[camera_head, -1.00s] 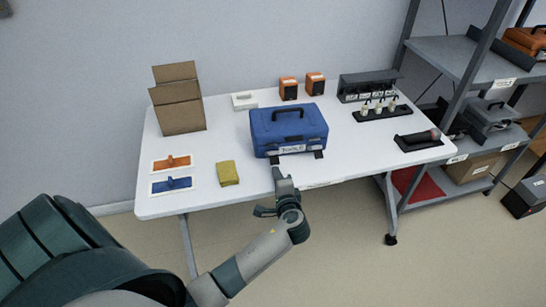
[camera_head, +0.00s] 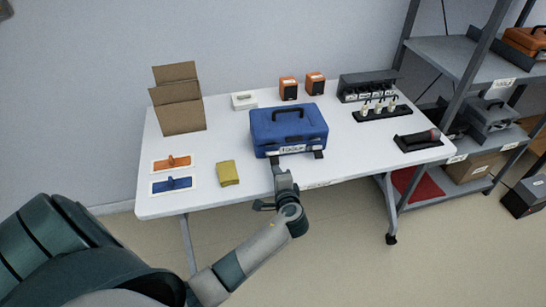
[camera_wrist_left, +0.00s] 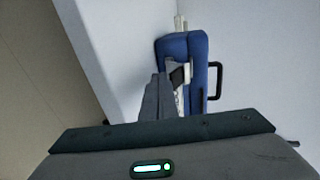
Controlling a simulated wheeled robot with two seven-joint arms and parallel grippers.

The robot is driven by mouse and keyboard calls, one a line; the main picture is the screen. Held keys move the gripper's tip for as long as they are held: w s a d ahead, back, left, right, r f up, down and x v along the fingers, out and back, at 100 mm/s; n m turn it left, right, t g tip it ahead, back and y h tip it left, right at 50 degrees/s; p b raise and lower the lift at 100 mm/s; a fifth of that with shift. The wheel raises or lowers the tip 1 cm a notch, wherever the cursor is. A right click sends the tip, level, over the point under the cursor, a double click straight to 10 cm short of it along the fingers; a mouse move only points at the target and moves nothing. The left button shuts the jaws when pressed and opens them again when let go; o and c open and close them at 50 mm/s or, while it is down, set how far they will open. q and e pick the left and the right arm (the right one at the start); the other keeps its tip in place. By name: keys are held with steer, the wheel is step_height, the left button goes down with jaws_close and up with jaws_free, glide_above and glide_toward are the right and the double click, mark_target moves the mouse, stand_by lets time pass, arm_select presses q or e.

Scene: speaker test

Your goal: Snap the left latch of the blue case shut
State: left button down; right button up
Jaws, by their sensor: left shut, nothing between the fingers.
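The blue case (camera_head: 288,128) stands lid down on the white table, its dark handle on top. A white label is on its front. The right latch (camera_head: 318,154) shows as a dark flap sticking out at the lower front edge. The left latch is largely hidden behind my left gripper (camera_head: 276,166) in the head view. That gripper is shut and empty, its tips at the case's front left. In the left wrist view the shut fingers (camera_wrist_left: 156,84) are close to the case (camera_wrist_left: 172,46) and a dark latch part (camera_wrist_left: 178,76); contact cannot be told. My right gripper is not in view.
A dark rack (camera_head: 372,112) and a tray with a microphone-like thing (camera_head: 420,140) are at the right.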

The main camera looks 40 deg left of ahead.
arm_select(q)
steer(key=shift+w+a+r, duration=0.3)
steer(key=shift+w+a, duration=0.35)
stand_by(0.5)
steer(key=shift+s+d, duration=0.1)
steer(key=shift+d, duration=0.05)
stand_by(0.4)
steer(key=shift+f+p+v, duration=0.25)
steer(key=shift+p+v, duration=0.05)
steer(key=shift+v, duration=0.8)
steer(key=shift+f+p+v, duration=0.25)
steer(key=shift+p+v, duration=0.1)
steer(key=shift+v, duration=0.75)
steer(key=shift+f+p+v, duration=0.25)
steer(key=shift+p+v, duration=0.05)
steer(key=shift+v, duration=0.75)
steer(key=shift+s+d, duration=0.15)
